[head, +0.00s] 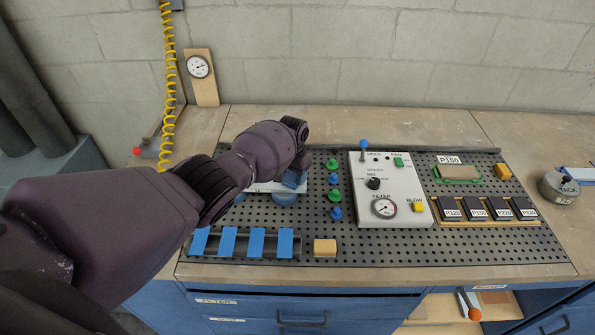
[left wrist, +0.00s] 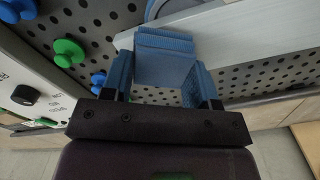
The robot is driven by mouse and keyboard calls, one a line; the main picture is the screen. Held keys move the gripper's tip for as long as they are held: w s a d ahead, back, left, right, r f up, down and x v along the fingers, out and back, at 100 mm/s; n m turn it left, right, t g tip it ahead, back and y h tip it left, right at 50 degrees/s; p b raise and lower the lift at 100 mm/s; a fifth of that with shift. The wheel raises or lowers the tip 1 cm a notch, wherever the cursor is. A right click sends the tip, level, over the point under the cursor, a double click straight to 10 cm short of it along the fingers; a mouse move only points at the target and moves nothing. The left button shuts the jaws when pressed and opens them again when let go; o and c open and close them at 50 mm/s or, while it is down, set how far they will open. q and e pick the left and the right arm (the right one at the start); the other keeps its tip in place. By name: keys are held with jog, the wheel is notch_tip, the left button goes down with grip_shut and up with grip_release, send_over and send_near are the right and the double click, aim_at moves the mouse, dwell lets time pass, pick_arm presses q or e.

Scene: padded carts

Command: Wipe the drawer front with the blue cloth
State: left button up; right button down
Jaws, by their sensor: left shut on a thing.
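My left gripper (head: 295,180) reaches in from the left over the perforated bench mat. It is shut on a blue ribbed, folded piece that looks like the blue cloth (left wrist: 165,58). The left wrist view shows the fingers (left wrist: 160,85) on both sides of it. Part of the cloth (head: 291,181) shows below the gripper in the head view, beside a pale flat plate (head: 262,188); I cannot tell whether they touch. The blue drawer front (head: 255,302) is below the bench edge, with a FILTER label and a dark handle (head: 303,318). My right gripper is out of view.
Several blue pieces (head: 227,242) stand in a dark rack at the mat's front left, near a tan block (head: 324,248). Green and blue knobs (head: 335,195) lie left of the white control panel (head: 390,190). A yellow coiled hose (head: 168,75) hangs at the back left.

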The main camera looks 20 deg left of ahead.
pick_arm(q)
jog(key=shift+s+a+f+p, duration=0.2)
jog(key=shift+s+a, duration=0.1)
jog(key=shift+a, duration=0.35)
jog(key=shift+s+a+f+p, duration=0.1)
jog(key=shift+s+a+p, duration=0.15)
jog(key=shift+a, duration=0.35)
jog(key=shift+s+a, duration=0.3)
jog(key=shift+a, duration=0.6)
jog(key=shift+s+a, duration=0.15)
jog(key=shift+a, duration=0.45)
jog(key=shift+a, duration=0.1)
jog(key=shift+s+a, duration=0.2)
jog(key=shift+a, duration=0.35)
jog(key=shift+s+a, duration=0.15)
jog(key=shift+a, duration=0.4)
jog(key=shift+s+a+r, duration=0.1)
jog(key=shift+s+a, duration=0.05)
jog(key=shift+a, duration=0.55)
jog(key=shift+s+a+r, duration=0.15)
jog(key=shift+a, duration=0.6)
jog(key=shift+s+a+r, duration=0.1)
jog(key=shift+s+a, duration=0.05)
jog(key=shift+a, duration=0.55)
